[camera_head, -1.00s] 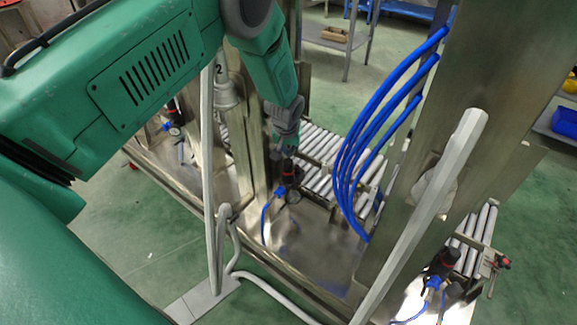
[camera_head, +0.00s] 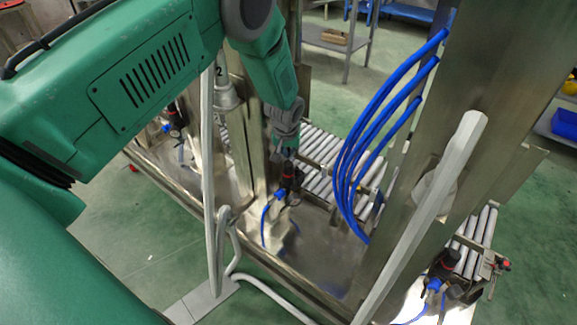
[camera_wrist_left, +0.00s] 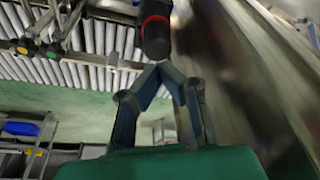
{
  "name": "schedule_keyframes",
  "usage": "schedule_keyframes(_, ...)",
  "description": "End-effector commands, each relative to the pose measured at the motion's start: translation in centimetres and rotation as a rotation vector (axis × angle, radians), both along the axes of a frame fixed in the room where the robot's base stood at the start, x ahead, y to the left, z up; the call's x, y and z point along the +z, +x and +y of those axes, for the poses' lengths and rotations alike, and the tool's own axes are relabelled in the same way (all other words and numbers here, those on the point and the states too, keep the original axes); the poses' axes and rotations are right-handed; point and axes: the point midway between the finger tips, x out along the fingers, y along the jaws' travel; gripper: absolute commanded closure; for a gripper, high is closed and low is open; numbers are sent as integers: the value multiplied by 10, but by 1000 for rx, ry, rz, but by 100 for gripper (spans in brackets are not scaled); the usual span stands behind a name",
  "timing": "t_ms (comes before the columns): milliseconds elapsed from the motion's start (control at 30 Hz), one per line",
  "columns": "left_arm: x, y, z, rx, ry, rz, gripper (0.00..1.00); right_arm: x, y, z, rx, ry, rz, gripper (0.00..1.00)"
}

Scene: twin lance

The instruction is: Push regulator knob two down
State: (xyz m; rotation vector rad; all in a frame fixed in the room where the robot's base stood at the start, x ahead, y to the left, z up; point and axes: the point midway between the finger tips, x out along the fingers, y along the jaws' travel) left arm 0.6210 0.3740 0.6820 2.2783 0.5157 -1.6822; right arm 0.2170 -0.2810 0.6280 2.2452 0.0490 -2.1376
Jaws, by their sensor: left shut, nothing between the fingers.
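A regulator knob (camera_head: 288,171), black with a red ring, stands upright on the middle station, with a blue fitting and a round gauge below it. It also shows in the left wrist view (camera_wrist_left: 156,34), at the top, just past my fingertips. My left gripper (camera_head: 286,156) points down right above this knob. Its two fingers (camera_wrist_left: 165,66) meet at the tips, with nothing between them. The fingertips are at the knob's end or very near it; I cannot tell whether they touch. My right gripper is in neither view.
Similar regulators stand at the left station (camera_head: 174,115) and right station (camera_head: 449,259). A steel post (camera_head: 445,120) and blue hoses (camera_head: 362,140) are right of my arm. A grey pole (camera_head: 208,170) stands left. Rollers (camera_head: 320,150) lie behind the knob.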

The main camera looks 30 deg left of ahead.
Motion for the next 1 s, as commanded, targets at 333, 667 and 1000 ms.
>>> schedule_keyframes(333, -2, 0, 0, 0, 0, 0, 100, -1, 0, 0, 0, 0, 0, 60)
schedule_keyframes(667, -9, 0, 0, 0, 0, 0, 100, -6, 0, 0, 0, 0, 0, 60)
schedule_keyframes(1000, -16, 0, 0, 0, 0, 0, 100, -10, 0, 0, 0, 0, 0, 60)
